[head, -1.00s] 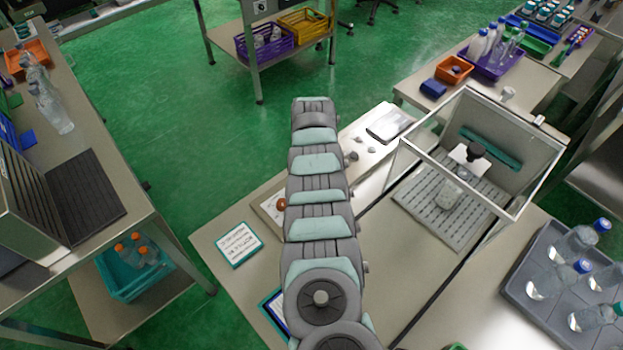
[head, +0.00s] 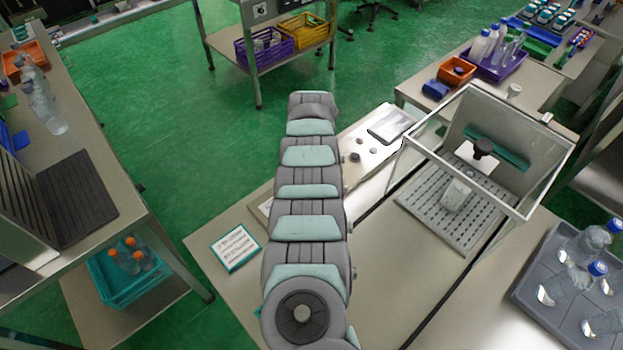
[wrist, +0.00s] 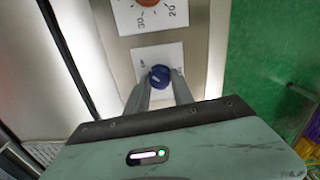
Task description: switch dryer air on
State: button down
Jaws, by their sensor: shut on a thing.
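In the wrist view a round blue knob (wrist: 159,76) sits on a white label plate (wrist: 150,58) on the metal panel. The two fingers of my gripper (wrist: 160,88) are shut on this knob, one on each side. Print beside the knob is too small to read. Above it in the wrist view is an orange dial (wrist: 149,3) with a scale that reads 30 and 20. In the head view my arm covers my gripper and the blue knob.
A clear-walled enclosure (head: 556,165) with a slatted floor stands right of my arm, holding a pale container (head: 456,194). A grey tray (head: 530,262) with bottles is at the right. A framed card (head: 235,248) lies left of my arm. Green floor is free beyond.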

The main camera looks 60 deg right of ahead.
jog(key=c, duration=1.1)
grip_release()
notch_tip(320, 180, up, 11)
jog(key=p, duration=0.1)
